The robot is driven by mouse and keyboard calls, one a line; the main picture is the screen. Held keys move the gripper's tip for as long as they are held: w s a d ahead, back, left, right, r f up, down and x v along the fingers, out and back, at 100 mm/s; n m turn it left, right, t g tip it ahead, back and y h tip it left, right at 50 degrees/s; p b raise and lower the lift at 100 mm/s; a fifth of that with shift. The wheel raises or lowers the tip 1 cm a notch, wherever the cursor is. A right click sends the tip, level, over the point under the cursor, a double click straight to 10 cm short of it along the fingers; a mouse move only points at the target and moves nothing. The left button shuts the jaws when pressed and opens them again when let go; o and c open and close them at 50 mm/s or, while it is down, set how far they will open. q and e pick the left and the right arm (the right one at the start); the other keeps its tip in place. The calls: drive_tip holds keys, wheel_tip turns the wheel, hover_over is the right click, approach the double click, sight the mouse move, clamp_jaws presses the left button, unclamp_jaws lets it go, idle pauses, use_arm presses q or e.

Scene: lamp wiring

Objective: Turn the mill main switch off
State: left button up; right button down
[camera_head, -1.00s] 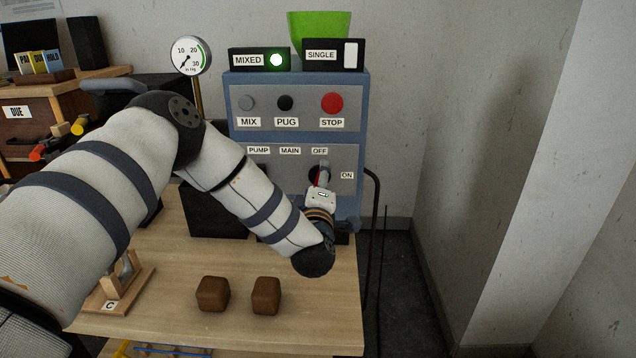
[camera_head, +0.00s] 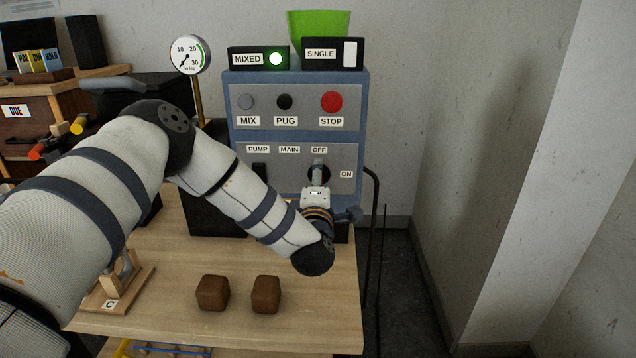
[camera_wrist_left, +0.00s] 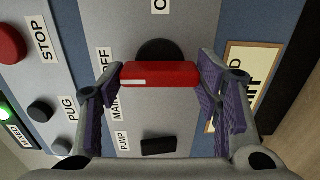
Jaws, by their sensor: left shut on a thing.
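The main switch has a red bar handle (camera_wrist_left: 160,74) on a dark round base, seen in the left wrist view. Its white-marked end points toward the OFF label (camera_head: 319,150). The ON label (camera_head: 346,174) is to the right of the switch in the head view. My left gripper (camera_head: 318,174) is at the switch on the lower grey panel (camera_head: 275,178). Its two purple-padded fingers are shut on the two ends of the red handle. In the head view the gripper hides most of the handle. My right gripper is not in view.
The blue control box (camera_head: 301,85) has MIX, PUG and red STOP (camera_head: 331,102) buttons above the switch. The black pump switch (camera_head: 259,173) is to the left. Two brown blocks (camera_head: 265,294) lie on the table (camera_head: 190,328). A black cable (camera_head: 375,215) runs down at the right.

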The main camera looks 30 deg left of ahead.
use_arm(q)
drive_tip(key=o, duration=1.2)
drive_tip(key=shift+c, duration=0.2)
drive_tip(key=v, duration=1.2)
